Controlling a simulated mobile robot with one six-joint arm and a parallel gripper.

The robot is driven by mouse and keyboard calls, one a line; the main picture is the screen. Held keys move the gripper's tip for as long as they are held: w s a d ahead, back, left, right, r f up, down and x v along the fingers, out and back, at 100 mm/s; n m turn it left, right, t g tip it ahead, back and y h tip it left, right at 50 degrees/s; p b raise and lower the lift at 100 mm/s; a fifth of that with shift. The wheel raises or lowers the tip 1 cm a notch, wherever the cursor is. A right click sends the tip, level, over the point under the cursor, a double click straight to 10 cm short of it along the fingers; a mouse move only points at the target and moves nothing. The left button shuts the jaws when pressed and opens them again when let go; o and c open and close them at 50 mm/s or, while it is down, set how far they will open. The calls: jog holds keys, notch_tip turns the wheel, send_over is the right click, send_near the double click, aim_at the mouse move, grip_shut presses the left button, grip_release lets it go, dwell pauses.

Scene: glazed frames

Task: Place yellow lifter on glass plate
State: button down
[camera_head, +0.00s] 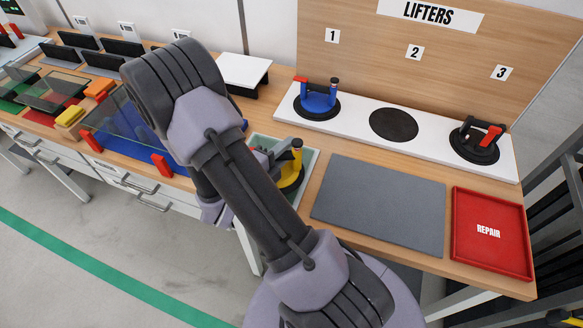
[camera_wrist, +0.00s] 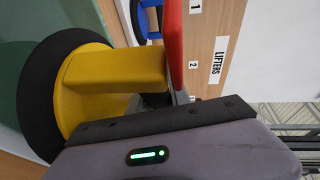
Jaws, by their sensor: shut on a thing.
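The yellow lifter (camera_head: 291,174) has a yellow body, a black round suction disc and a dark-capped post. My gripper (camera_head: 268,157) is shut on it. In the wrist view the yellow lifter (camera_wrist: 112,70) fills the left side, with a red lever beside it. Its disc is over or on a pale green square panel (camera_head: 309,158); I cannot tell contact, or whether this panel is glass. A clear glass plate (camera_head: 115,120) lies over a blue mat between red blocks at left, partly hidden by my arm.
A white lifter rack holds a blue lifter (camera_head: 319,98) at 1 and a black-and-red lifter (camera_head: 475,139) at 3; place 2 is empty. A grey mat (camera_head: 380,205) is clear. A red REPAIR tray (camera_head: 491,233) is empty. A white stand (camera_head: 243,70) is behind my arm.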

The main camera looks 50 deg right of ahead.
jog(key=shift+w+d+f+b, duration=0.45)
jog(key=shift+w+f, duration=0.2)
jog(key=shift+w, duration=0.3)
jog(key=shift+w+d+f+b, duration=0.45)
jog(key=shift+w+f, duration=0.25)
jog(key=shift+w, duration=0.25)
jog(key=shift+w+d+f+b, duration=0.35)
jog(key=shift+w+d+f, duration=0.25)
jog(key=shift+w, duration=0.35)
jog(key=shift+a+f, duration=0.15)
jog(key=shift+f, duration=0.05)
jog(key=c, duration=1.2)
grip_release()
jog(key=shift+s, duration=0.1)
